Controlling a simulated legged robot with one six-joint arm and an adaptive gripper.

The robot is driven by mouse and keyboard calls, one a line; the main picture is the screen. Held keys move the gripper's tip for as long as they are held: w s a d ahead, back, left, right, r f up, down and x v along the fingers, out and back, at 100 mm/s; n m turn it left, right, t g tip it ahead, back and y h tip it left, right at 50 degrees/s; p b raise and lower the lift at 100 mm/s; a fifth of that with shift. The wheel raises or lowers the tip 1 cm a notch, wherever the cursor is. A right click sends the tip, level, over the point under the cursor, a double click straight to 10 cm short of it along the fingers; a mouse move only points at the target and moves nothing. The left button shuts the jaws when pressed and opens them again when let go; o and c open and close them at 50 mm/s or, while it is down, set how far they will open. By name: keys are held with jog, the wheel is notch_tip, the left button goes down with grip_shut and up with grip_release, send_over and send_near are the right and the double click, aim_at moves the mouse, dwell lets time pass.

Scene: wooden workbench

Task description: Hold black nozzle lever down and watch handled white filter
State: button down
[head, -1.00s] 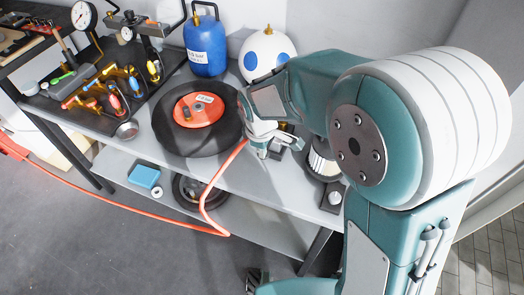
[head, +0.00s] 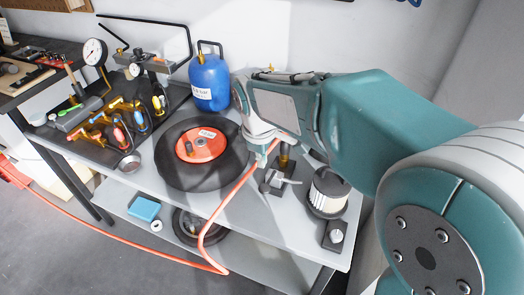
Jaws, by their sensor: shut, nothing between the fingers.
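My gripper (head: 262,158) is shut and points down over the bench, just right of the black disc. An orange hose (head: 240,185) runs up beside it. A small dark fixture with a grey metal part and a brass fitting (head: 283,174) stands just right of the gripper; contact cannot be told. I cannot make out a black nozzle lever; it may be hidden by my gripper. A white pleated filter (head: 327,199) with a dark top stands upright on the bench, right of the fixture, apart from the gripper.
A black disc with a red hub (head: 172,172) lies left of my gripper. A blue gas bottle (head: 210,85) stands behind it. A gauge (head: 95,52) and coloured-handled valves (head: 118,130) are at the left. A small dark block with a knob (head: 335,236) sits near the right front corner.

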notch_tip(320, 180, up, 3)
jog(key=shift+s+f, duration=0.1)
jog(key=shift+f, duration=0.05)
dwell(1.5)
jog(key=s+d+r+m+t, duration=0.2)
jog(key=s+d+m+t, duration=0.2)
jog(key=s+d+m, duration=1)
jog(key=s+d, duration=0.2)
jog(key=d, duration=0.3)
jog(key=shift+s+r, duration=0.2)
jog(key=shift+s, duration=0.15)
dwell(0.8)
